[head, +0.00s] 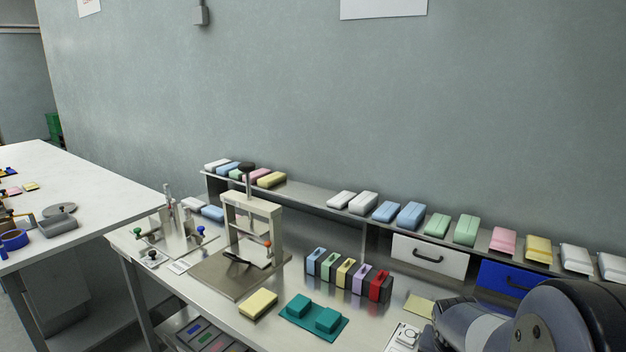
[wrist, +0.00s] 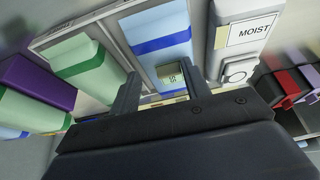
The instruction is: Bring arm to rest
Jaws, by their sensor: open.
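My arm (head: 570,325) fills the lower right corner of the head view, over the right part of the steel bench (head: 225,308). My gripper's fingers do not show clearly there. In the wrist view my gripper (wrist: 160,66) is open, with its two dark fingers apart. I see nothing held, and I cannot tell the distance to the block.
The wrist view shows a green block (wrist: 85,65), a purple block (wrist: 38,82) and a panel marked MOIST (wrist: 252,30). The head view shows a press frame (head: 252,208), coloured holders (head: 345,276), a teal fixture (head: 314,317), a yellow block (head: 258,303) and a shelf of packs (head: 320,208).

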